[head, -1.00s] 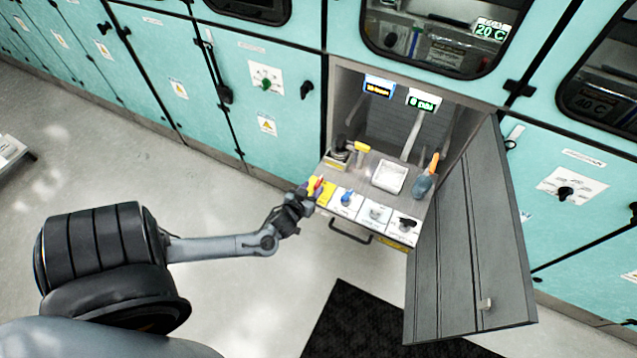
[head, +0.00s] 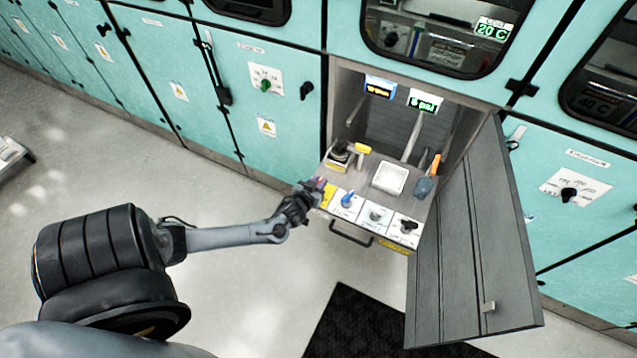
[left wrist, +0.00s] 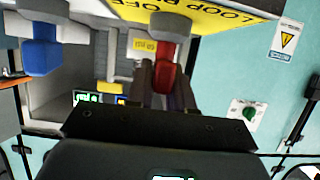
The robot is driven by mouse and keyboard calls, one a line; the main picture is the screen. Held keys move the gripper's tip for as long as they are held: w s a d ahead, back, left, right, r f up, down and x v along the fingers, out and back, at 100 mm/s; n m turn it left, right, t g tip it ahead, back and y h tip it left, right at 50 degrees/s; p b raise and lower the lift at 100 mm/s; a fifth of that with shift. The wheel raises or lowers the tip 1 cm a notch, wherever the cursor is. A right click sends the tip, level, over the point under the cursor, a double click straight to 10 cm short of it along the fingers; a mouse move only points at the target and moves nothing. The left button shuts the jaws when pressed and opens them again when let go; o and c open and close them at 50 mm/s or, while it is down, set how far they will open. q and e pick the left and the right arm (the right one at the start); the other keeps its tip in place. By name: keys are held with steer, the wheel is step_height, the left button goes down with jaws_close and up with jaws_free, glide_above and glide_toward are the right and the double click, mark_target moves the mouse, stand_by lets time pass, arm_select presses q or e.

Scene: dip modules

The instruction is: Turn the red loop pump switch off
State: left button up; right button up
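The red loop pump switch (left wrist: 166,62) shows in the left wrist view, hanging from a yellow label that reads LOOP and OFF in upside-down letters. In the head view only a small reddish bit of it (head: 320,183) shows at the left end of the drawer-like panel. My left gripper (head: 314,187) is at this switch. In the left wrist view its two dark fingers (left wrist: 166,85) stand on either side of the red handle, very close to it. I cannot tell whether they press on it. My right gripper is not in view.
The open grey door (head: 465,240) blocks the right side.

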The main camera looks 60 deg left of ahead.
arm_select(q)
jaws_close()
steer(key=shift+m, duration=0.3)
steer(key=shift+m+t+h+p, duration=0.6)
steer(key=shift+m+h, duration=0.3)
steer(key=shift+h, duration=0.3)
steer(key=m+h, duration=0.2)
steer(key=h, duration=0.1)
steer(key=shift+a+m+t, duration=0.1)
steer(key=shift+m+t, duration=0.2)
steer(key=shift+t, duration=0.1)
steer(key=m+h, duration=0.2)
steer(key=h, duration=0.1)
steer(key=shift+f+m+b, duration=0.1)
steer(key=shift+m+b, duration=0.3)
steer(key=shift+f+m+h+b, duration=0.1)
steer(key=shift+m+h+b, duration=0.65)
steer(key=shift+h, duration=0.25)
steer(key=m+g+h+b, duration=0.2)
steer(key=m+h+b, duration=0.2)
steer(key=b, duration=0.5)
steer(key=m+g+h+b, duration=0.3)
steer(key=m+h+b, duration=0.1)
steer(key=b, duration=0.4)
steer(key=shift+m+g+b, duration=0.25)
steer(key=shift+g+b, duration=0.05)
steer(key=shift+b, duration=0.6)
